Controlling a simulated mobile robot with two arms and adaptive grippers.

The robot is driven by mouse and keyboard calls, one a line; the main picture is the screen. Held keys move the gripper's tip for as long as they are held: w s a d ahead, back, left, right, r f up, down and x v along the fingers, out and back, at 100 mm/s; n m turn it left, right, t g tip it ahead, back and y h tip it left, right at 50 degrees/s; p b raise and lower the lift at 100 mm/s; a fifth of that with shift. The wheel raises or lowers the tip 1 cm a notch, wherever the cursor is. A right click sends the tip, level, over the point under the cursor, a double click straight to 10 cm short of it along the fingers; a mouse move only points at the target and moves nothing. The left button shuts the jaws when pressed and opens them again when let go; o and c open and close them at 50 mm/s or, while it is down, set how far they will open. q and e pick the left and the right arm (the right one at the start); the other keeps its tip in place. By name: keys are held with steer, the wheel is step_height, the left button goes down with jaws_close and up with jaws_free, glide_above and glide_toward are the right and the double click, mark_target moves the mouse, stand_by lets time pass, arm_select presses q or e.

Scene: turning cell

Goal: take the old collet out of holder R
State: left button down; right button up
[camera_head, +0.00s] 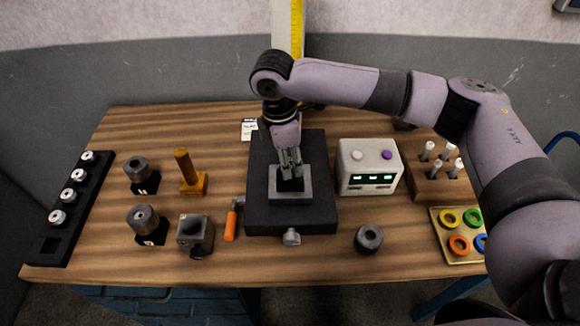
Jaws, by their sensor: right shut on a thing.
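My right gripper (290,168) points down over the grey block (290,196) on the black base plate (260,222) in mid-table. It is shut on a dark part (290,184) at the block's opening. The fingers hide most of this part, so I cannot tell whether it is the collet or the holder. Two grey round holders with dark centres stand on black labelled stands at the left, one behind (135,168) and one in front (143,219). Their labels are too small to read. A dark ring-shaped nut (369,238) lies at the front right. My left gripper is out of view.
A black rack (50,246) with white-topped pieces lies far left. Near it are a brass-coloured post (186,168), a grey socket block (195,235) and an orange-handled tool (230,225). A white box (368,165), wooden peg block (425,185) and ring tray (440,255) are right.

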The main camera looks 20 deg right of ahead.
jaws_close()
steer(key=shift+r, duration=0.15)
